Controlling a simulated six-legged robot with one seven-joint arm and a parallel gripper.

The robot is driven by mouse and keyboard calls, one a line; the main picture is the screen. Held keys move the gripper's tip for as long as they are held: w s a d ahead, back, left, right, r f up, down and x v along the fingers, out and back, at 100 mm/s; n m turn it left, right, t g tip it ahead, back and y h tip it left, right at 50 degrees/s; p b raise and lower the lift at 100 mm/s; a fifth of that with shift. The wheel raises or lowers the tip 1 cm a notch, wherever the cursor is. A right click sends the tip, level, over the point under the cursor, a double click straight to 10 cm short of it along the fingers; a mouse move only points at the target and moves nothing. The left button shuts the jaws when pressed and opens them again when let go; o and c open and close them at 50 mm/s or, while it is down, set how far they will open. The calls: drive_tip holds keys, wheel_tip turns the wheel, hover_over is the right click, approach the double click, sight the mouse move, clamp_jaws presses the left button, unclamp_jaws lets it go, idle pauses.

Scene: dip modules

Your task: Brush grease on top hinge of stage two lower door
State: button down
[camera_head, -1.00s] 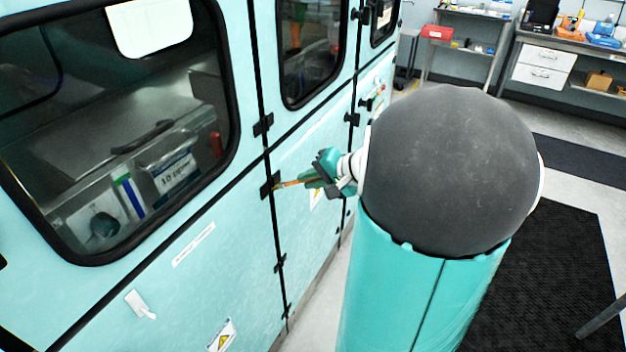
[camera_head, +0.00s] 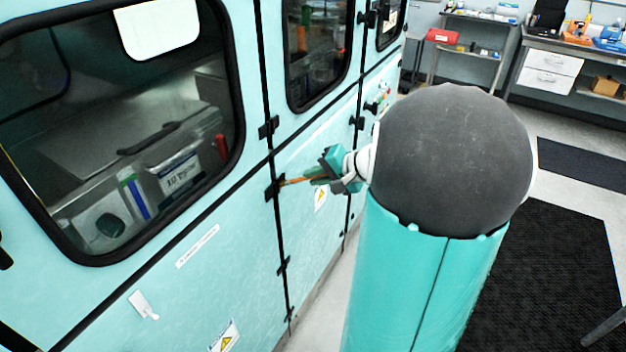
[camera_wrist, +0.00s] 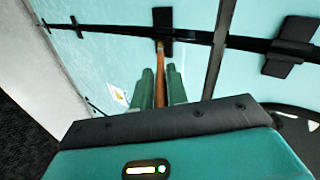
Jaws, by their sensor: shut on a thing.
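My gripper (camera_head: 326,177) is shut on a thin brown brush (camera_head: 298,181), which points left toward the cabinet. In the wrist view the brush (camera_wrist: 160,68) runs up from between the green fingers (camera_wrist: 160,88). Its tip overlaps a black hinge (camera_wrist: 163,24) on the door seam; in the head view it meets the same hinge (camera_head: 274,188). Contact or a small gap I cannot tell. Any grease is too small to see.
Another hinge (camera_head: 269,127) sits above on the window door, and more (camera_head: 283,266) lie below along the seam. The cabinet window (camera_head: 120,120) is at left. Dark mats (camera_head: 545,270) cover the floor at right. Workbenches (camera_head: 560,60) stand at the back.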

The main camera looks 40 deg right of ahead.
drive_tip(key=shift+s+a+r, duration=0.15)
drive_tip(key=shift+a+r, duration=0.2)
drive_tip(key=shift+a, duration=0.2)
drive_tip(key=shift+s+a+r, duration=0.15)
drive_tip(key=shift+a+r, duration=0.15)
drive_tip(key=shift+a, duration=0.2)
idle(3.1)
drive_tip(key=shift+s+d, duration=0.35)
drive_tip(key=shift+s, duration=0.6)
drive_tip(key=shift+s+d, duration=0.35)
drive_tip(key=shift+s, duration=0.55)
drive_tip(key=shift+s+d, duration=0.35)
drive_tip(key=shift+s, duration=0.7)
drive_tip(key=s, duration=0.1)
drive_tip(key=s+d, duration=0.1)
drive_tip(key=shift+s, duration=0.35)
drive_tip(key=shift+w, duration=0.15)
